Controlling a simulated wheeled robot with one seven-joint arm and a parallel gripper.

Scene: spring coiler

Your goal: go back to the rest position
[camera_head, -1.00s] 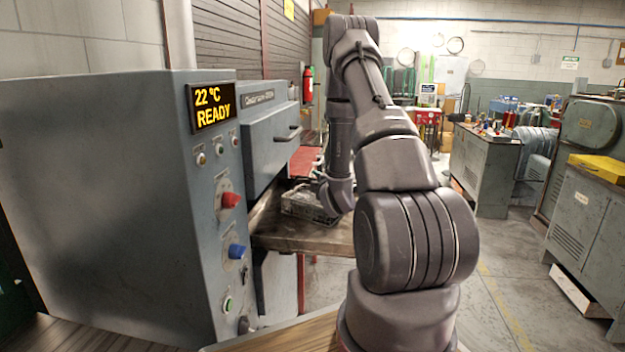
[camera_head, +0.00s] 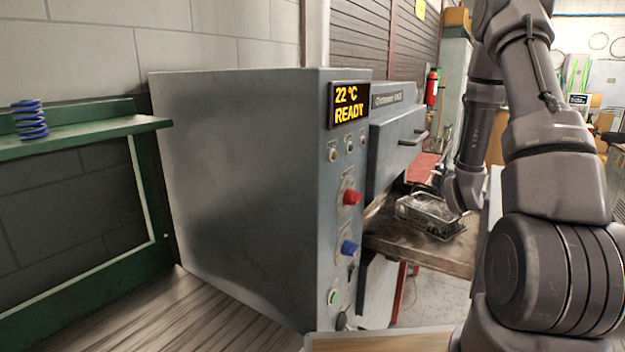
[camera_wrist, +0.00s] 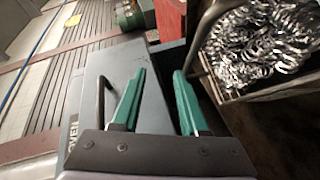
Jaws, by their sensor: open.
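My gripper (camera_wrist: 157,95) shows in the wrist view with its two green fingers apart and nothing between them. It is in front of a grey machine face with a dark bar handle (camera_wrist: 101,103). In the head view my arm stands at the right, and its wrist end reaches down beside a wire basket (camera_head: 430,214) on a worktable. The fingers themselves are hidden in the head view. In the wrist view a tray (camera_wrist: 268,92) of shiny metal coils lies at the upper right, apart from the fingers.
A grey cabinet (camera_head: 240,190) with a display reading "22 °C READY" (camera_head: 349,104) fills the middle. A green shelf (camera_head: 90,135) at the left bears a blue spring (camera_head: 30,120). The basket's table (camera_head: 415,245) juts out beside the cabinet. A red fire extinguisher (camera_head: 431,87) hangs behind.

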